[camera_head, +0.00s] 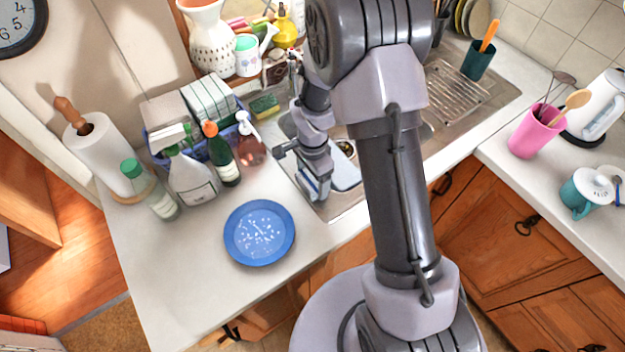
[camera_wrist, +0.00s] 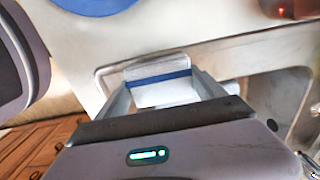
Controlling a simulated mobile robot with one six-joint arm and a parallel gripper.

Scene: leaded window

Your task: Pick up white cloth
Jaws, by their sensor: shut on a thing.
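The white cloth (camera_wrist: 168,94) has a blue stripe across it. In the wrist view it lies between the two fingers of my gripper (camera_wrist: 160,82), which is shut on it. Its far end shows beyond the blue stripe, at the edge of the sink. In the head view my gripper (camera_head: 314,184) points down at the front left of the sink, and my arm hides part of that area. I cannot clearly make out the cloth's outline there.
A blue plate (camera_head: 260,233) lies on the counter left of the sink (camera_head: 350,205).

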